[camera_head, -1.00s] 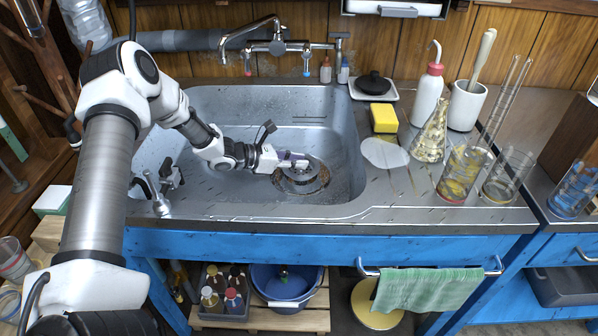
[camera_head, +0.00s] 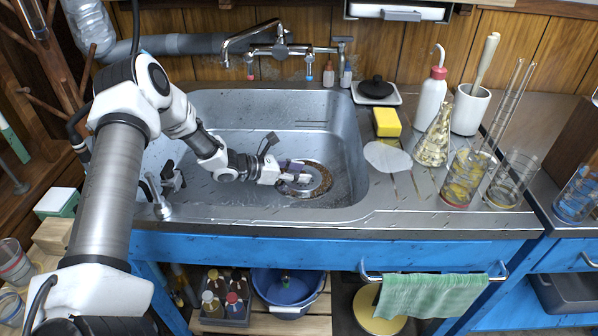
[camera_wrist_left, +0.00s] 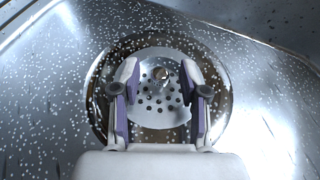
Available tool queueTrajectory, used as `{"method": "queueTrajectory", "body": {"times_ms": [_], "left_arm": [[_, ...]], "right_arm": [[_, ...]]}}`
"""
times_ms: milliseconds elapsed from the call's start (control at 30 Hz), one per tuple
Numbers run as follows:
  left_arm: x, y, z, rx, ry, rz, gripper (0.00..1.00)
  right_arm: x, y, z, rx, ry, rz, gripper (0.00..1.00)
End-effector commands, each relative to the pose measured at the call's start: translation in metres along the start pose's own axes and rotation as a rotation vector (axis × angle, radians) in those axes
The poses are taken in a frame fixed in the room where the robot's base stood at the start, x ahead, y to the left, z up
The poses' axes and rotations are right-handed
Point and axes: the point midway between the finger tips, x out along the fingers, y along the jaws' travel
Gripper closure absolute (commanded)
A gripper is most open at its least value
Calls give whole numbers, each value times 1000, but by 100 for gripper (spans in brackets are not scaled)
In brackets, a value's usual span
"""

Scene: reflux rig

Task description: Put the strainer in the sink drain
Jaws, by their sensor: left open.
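The strainer (camera_wrist_left: 158,107), a pale round disc with many holes and a small central knob, lies over the sink drain (camera_wrist_left: 226,92). A brownish drain ring shows around it. In the head view the strainer (camera_head: 318,183) is a light disc at the drain (camera_head: 328,187), partly covered by my gripper. I cannot tell how deep or level it sits. My left gripper (camera_wrist_left: 160,80) is open, with one finger on each side of the strainer's middle and a gap between the tips. It also shows low in the sink (camera_head: 297,172). My right gripper is not in view.
The sink (camera_head: 350,130) is wet and otherwise empty, with walls all around. The tap (camera_head: 280,47) stands at the back. A sponge (camera_head: 387,122), a wash bottle (camera_head: 431,102) and glassware stand on the right counter.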

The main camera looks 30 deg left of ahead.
Motion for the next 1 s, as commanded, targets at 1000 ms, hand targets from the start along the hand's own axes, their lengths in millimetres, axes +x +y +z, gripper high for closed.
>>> {"method": "queueTrajectory", "body": {"times_ms": [1000], "left_arm": [[-118, 0, 0, -1, 0, 0, 56]], "right_arm": [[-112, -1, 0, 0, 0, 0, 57]]}}
